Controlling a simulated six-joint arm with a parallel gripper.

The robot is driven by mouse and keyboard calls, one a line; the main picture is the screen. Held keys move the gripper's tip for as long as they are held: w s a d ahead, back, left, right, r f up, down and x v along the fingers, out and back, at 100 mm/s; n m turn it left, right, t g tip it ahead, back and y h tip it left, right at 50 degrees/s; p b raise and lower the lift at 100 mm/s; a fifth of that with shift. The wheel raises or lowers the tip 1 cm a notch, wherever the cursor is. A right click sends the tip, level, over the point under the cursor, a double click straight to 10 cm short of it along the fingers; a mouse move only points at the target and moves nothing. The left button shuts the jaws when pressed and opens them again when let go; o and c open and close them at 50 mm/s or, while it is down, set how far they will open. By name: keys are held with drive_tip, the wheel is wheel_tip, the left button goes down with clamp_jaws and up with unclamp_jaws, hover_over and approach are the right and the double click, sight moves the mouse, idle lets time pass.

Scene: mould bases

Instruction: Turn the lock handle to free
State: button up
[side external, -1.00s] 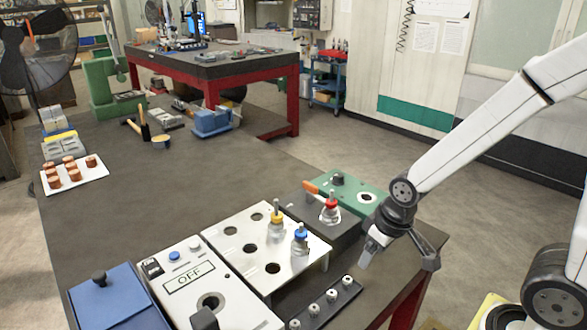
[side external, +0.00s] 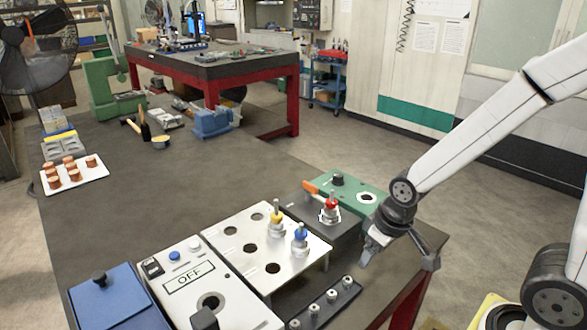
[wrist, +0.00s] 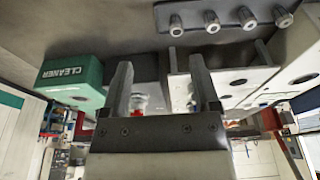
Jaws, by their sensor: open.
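The dark grey base (side external: 345,230) stands near the bench's right edge. On it is a metal fitting with a red cap (side external: 331,202). An orange lock handle (side external: 311,187) lies beside the cap and points to the upper left. My gripper (side external: 371,250) is to the right of the base and apart from it, fingers pointing down. In the wrist view my gripper (wrist: 163,85) is open and empty. The red cap (wrist: 137,112) shows low between the fingers, partly hidden by them.
A green cleaner box (side external: 345,188) adjoins the dark base. A silver plate (side external: 228,241) with yellow-capped (side external: 276,218) and blue-capped (side external: 300,238) fittings stands left. A dark strip with several pegs (side external: 325,303) lies in front.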

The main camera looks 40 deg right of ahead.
drive_tip(key=c, duration=0.3)
drive_tip(key=n+t, duration=0.2)
drive_tip(key=t, duration=0.1)
approach(310, 184)
drive_tip(key=shift+h, duration=0.4)
drive_tip(key=s+a+f, duration=0.1)
drive_tip(key=s, duration=0.1)
drive_tip(key=s+f, duration=0.1)
drive_tip(key=s, duration=0.1)
drive_tip(key=s+a+f, duration=0.1)
drive_tip(key=s, duration=0.1)
drive_tip(key=shift+a+f, duration=0.3)
drive_tip(key=shift+a, duration=0.05)
drive_tip(key=w+g, duration=0.1)
drive_tip(key=w, duration=0.2)
drive_tip(key=w+d+r+m+g, duration=0.1)
drive_tip(key=w, duration=0.2)
drive_tip(key=w+d+r+g, duration=0.1)
drive_tip(key=w+g, duration=0.1)
drive_tip(key=shift+w+m+y, duration=0.3)
drive_tip(key=shift+w, duration=0.1)
drive_tip(key=shift+w+d+r+g, duration=0.2)
drive_tip(key=shift+w+r+g, duration=0.15)
drive_tip(key=shift+w+g, duration=0.1)
drive_tip(key=shift+w+d+r+g, duration=0.15)
drive_tip(key=shift+w+r+g, duration=0.2)
drive_tip(key=shift+w, duration=0.1)
drive_tip(key=shift+f, duration=0.1)
drive_tip(key=shift+f, duration=3.85)
clamp_jaws()
